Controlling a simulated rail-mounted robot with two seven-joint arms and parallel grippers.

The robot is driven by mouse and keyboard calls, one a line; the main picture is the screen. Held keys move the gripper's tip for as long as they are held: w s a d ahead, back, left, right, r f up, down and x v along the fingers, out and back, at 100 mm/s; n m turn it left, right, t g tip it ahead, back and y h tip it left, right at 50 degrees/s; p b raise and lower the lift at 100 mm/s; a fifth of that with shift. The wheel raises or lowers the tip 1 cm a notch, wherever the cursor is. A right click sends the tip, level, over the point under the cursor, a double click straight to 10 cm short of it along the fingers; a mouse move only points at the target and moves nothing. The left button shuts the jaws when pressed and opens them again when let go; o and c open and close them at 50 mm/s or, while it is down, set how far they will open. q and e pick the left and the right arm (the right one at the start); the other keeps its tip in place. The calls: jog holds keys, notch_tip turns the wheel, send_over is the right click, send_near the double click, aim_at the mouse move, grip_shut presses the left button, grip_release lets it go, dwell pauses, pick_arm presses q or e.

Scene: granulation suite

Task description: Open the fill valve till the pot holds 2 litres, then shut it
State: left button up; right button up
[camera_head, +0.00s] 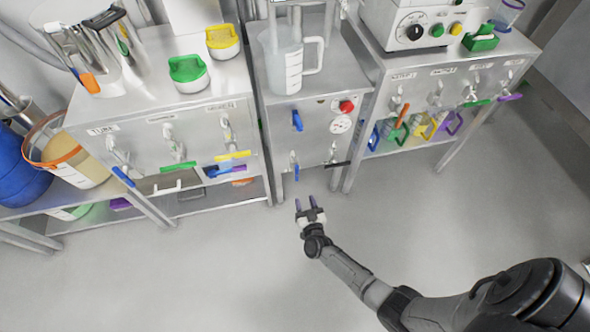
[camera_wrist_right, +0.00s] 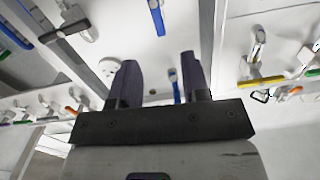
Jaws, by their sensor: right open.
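A translucent jug with a handle and level marks (camera_head: 285,62) stands on top of the middle steel cabinet (camera_head: 272,128); I cannot tell whether it is the pot, or its level. The cabinet front has an upper blue lever (camera_head: 297,120), a lower blue lever (camera_head: 296,172), a black lever (camera_head: 338,164) and a red knob (camera_head: 347,106). Which one is the fill valve is not clear. My right gripper (camera_head: 311,204) is open and empty, below and apart from the lower levers. In the right wrist view, a blue lever (camera_wrist_right: 157,16) and the black lever (camera_wrist_right: 65,32) show beyond its fingers. My left gripper is out of view.
A round gauge (camera_head: 341,124) sits under the red knob. The left cabinet has blue, green (camera_head: 178,166) and yellow (camera_head: 233,155) levers. The right bench has more valves with coloured levers (camera_head: 477,103). A bucket (camera_head: 65,152) stands at left. The floor in front is clear.

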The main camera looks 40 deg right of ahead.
aim_at(297, 171)
jog(key=b+x, duration=0.2)
jog(key=x, duration=0.2)
jog(key=b+x, duration=0.2)
jog(key=x, duration=0.2)
jog(key=b+x, duration=0.2)
jog(key=x, duration=0.2)
jog(key=shift+w+d+r+b, duration=0.25)
jog(key=shift+d+r+b, duration=0.1)
jog(key=shift+d, duration=0.1)
jog(key=shift+w+d, duration=0.2)
jog(key=shift+w, duration=0.2)
jog(key=shift+r, duration=0.1)
jog(key=shift+c, duration=0.7)
grip_shut()
